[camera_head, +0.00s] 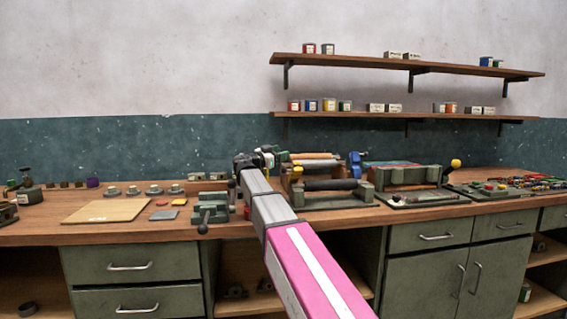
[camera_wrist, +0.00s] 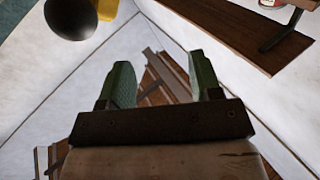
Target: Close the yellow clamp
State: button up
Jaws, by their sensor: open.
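The yellow clamp (camera_head: 297,171) shows only as a small yellow part at the left end of the fixture on the bench, partly hidden behind my arm. In the wrist view, a yellow part (camera_wrist: 107,9) with a round black knob (camera_wrist: 70,16) shows at the top left and seems to belong to it. My gripper (camera_wrist: 161,84) has its two green fingers apart with nothing between them. In the head view my gripper (camera_head: 264,157) is small, just left of the clamp. Whether they touch cannot be told.
A blue clamp (camera_head: 356,164) stands at the fixture's right end. Further right, a green fixture (camera_head: 400,178) has a lever with a yellow ball. A green vise (camera_head: 210,209) is left of my arm. Shelves (camera_head: 410,67) hang above. A board (camera_head: 105,210) lies at left.

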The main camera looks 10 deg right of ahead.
jog(key=s+a+r, duration=0.5)
jog(key=a, duration=0.3)
jog(key=shift+a+r, duration=0.2)
jog(key=shift+r, duration=0.2)
